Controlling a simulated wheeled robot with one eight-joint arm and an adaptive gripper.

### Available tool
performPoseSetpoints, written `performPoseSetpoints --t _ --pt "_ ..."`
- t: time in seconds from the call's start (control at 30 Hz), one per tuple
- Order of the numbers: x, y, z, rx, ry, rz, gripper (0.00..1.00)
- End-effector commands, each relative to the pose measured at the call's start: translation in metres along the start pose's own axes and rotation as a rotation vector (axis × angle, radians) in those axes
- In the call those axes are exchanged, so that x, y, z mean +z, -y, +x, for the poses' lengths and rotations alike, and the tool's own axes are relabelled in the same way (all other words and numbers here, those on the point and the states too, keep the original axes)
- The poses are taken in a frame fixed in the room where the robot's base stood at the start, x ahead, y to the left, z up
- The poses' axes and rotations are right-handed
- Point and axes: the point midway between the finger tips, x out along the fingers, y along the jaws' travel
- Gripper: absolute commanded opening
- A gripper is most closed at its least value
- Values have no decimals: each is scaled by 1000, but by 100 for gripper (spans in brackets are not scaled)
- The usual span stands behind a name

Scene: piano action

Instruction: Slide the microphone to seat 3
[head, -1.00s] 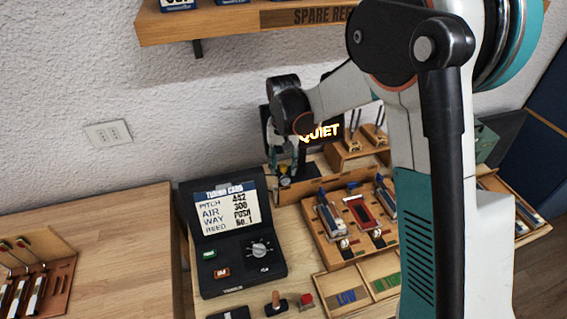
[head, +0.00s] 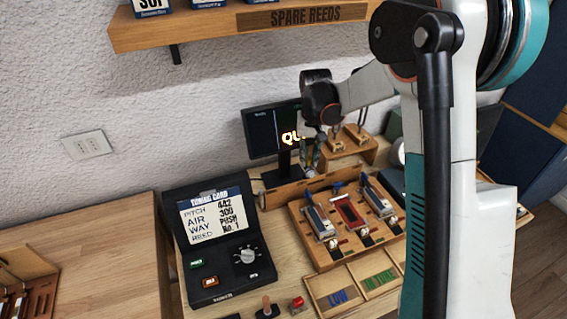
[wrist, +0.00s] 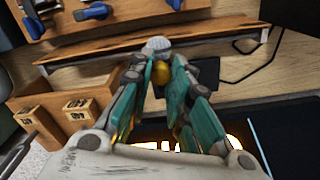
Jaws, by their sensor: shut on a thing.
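The microphone (wrist: 157,47) shows in the wrist view as a silver mesh head with a golden part below it. My gripper (wrist: 158,72) is shut on it between its teal fingers. In the head view my gripper (head: 310,168) is behind the wooden rail (head: 283,195), in front of the right part of the screen; the microphone is too small and covered to make out there. The reed board (head: 350,222), with three reed units, lies in front of the rail. The microphone is nearest the leftmost unit's blue lever. Seat numbers cannot be read.
A black screen (head: 261,135) with lit letters stands behind my gripper, partly covered. A wooden tool block (head: 350,148) is to its right. The tuning card box (head: 215,245) stands at the left, and a tray (head: 343,292) marked LOW is in front.

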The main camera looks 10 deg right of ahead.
Motion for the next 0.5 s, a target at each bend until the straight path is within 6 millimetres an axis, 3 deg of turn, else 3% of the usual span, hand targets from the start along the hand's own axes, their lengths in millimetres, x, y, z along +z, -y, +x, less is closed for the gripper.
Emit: performPoseSetpoints --t 0.03,0.2,0.5 --pt "-8 -19 1 1 0 7 0" --pt "-29 -72 0 1 0 7 0" --pt "-58 -140 0 1 0 3 0"
